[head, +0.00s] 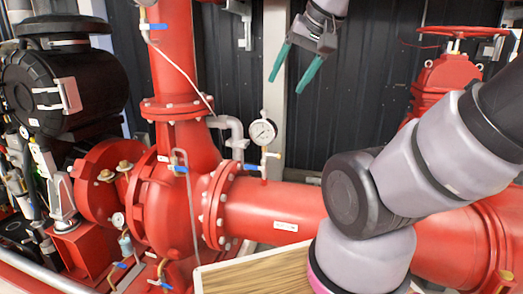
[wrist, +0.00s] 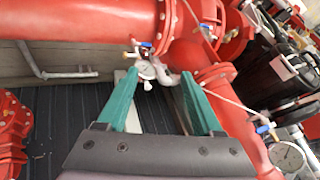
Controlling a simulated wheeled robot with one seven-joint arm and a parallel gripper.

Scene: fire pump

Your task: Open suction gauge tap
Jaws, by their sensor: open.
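A white round gauge (head: 263,132) stands on a thin stem above the horizontal red suction pipe (head: 275,207). Below it, a tap with a small blue handle (head: 251,167) sits on that stem, the handle pointing left, crosswise to the stem. My gripper (head: 286,86) is open and empty, above and slightly right of the gauge, its two green fingers pointing down. In the wrist view the gauge (wrist: 147,70) shows between the fingertips (wrist: 157,78), nearer the left finger, with the blue handle (wrist: 146,45) just beyond it. Nothing touches the gauge or tap.
A grey elbow pipe (head: 232,133) stands just left of the gauge. The red pump casing (head: 170,205) is farther left. A red valve with a handwheel (head: 455,35) is at the right. Another gauge (wrist: 287,157) with a blue tap (wrist: 264,128) shows in the wrist view.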

